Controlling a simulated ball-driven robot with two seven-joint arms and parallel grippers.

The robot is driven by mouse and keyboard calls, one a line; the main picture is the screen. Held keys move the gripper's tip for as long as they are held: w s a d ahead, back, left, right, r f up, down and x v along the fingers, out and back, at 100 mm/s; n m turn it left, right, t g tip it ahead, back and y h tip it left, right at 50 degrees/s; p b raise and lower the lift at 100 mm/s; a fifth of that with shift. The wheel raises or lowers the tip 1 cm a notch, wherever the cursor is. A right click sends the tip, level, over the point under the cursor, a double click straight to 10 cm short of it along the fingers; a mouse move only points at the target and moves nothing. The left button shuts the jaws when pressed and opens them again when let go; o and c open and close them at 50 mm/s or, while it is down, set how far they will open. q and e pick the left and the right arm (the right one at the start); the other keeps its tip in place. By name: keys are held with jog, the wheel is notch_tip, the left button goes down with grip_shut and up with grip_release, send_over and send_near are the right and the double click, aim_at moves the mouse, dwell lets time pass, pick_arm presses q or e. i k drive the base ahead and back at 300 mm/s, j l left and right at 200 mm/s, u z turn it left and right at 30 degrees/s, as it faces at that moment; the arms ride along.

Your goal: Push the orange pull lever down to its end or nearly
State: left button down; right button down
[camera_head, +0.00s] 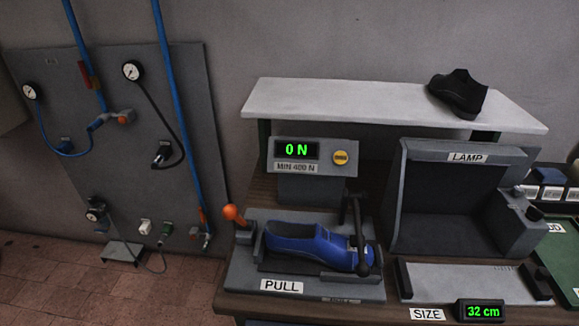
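The orange pull lever (234,214) stands at the left end of the press fixture marked PULL (245,274). Its orange knob is up, on a short dark stem leaning slightly left. A blue shoe (309,243) lies in the fixture, toe to the right, with a dark clamp post and bar (357,228) at its toe end. The display (297,150) behind the fixture reads 0 N in green, with a label MIN 400 N below it. Neither of my grippers shows in the head view.
A yellow button (340,158) sits beside the display. A pale shelf (340,100) behind carries a black shoe (459,92). The LAMP box (440,205) and the SIZE gauge (470,282), reading 32 cm, stand to the right. A panel with hoses and gauges (130,130) is at left.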

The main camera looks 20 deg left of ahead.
aim_at(230, 212)
jog(key=j+z, duration=0.1)
jog(key=z, duration=0.7)
jog(key=j+z, duration=0.1)
jog(key=z, duration=0.25)
jog(key=k+j+z, duration=0.6)
jog(key=j+z, duration=0.15)
jog(key=k+j+z, duration=0.35)
jog(key=k+j, duration=0.25)
jog(key=k, duration=0.25)
jog(key=k+j, duration=0.25)
jog(key=k, duration=0.25)
jog(key=j+z, duration=0.05)
